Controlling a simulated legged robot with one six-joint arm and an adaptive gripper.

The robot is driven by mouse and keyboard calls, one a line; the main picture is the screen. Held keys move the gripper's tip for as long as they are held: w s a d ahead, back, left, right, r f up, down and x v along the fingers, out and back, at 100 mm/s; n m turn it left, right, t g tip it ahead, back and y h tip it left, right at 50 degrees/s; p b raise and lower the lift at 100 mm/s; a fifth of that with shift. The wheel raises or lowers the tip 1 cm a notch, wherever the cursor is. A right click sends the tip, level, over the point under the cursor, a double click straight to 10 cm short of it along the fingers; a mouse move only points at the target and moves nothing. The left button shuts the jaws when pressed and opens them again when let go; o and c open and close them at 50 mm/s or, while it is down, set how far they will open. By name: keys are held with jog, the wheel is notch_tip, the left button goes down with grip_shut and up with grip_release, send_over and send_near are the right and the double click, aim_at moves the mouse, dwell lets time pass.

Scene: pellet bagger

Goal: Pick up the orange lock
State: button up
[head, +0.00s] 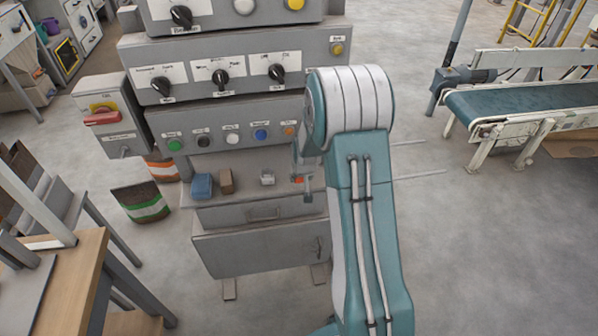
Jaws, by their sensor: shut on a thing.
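The orange lock (298,179) is a small orange patch at the right end of the grey machine's ledge. My gripper (304,182) is at the lock, partly hidden behind my own arm, and is shut on it. The lock is small and partly covered, so I cannot tell whether it touches the ledge or is raised.
On the ledge (238,204) stand a blue block (202,186), a brown block (226,181) and a small pale grey object (267,177). Push buttons line the panel above. A red-handled switch box (107,115) is at left. A conveyor (520,100) stands at right beyond open floor.

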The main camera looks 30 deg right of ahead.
jog(key=s+a, duration=0.4)
jog(key=s, duration=0.9)
jog(key=shift+s, duration=0.2)
dwell(0.4)
